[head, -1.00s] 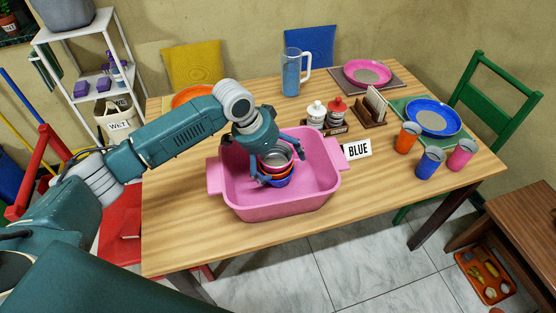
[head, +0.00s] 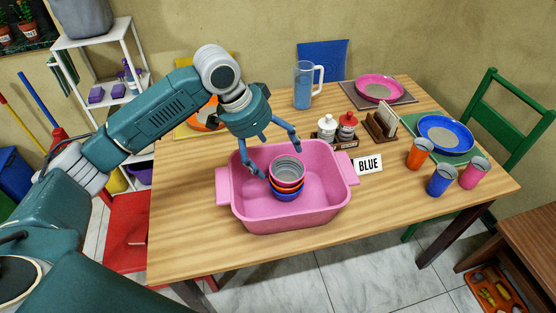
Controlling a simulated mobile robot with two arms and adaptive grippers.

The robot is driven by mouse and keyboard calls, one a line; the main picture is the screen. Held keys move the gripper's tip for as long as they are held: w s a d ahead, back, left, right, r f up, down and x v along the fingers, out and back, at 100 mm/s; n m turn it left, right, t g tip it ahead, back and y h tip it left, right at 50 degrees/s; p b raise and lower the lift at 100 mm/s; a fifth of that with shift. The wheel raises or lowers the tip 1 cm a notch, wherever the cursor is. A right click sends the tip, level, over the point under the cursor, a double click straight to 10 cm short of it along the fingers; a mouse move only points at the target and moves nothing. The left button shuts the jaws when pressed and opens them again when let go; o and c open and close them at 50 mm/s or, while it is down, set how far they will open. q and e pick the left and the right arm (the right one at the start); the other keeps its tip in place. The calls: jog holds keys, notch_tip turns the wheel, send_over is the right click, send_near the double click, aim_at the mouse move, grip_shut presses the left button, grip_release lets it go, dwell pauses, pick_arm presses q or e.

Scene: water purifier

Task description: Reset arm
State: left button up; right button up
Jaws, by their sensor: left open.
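My left gripper (head: 272,160) is open and empty. Its two fingers are spread above the pink basin, apart from the bowls as far as I can tell. A stack of several bowls (head: 287,172), pink, orange and blue, stands upright in the pink basin (head: 292,218). The basin rests on the wooden table (head: 200,240). My left arm comes in from the left and reaches over the table. My right gripper is not in the head view.
Behind are a blue pitcher (head: 303,86), red and white jars (head: 347,126) and a napkin holder (head: 382,122). Orange (head: 420,154), blue (head: 441,180) and pink (head: 474,173) cups stand at the right. The table's front left is clear.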

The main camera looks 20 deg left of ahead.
pick_arm(q)
jog(key=shift+a+r, duration=0.1)
jog(key=shift+r, duration=0.25)
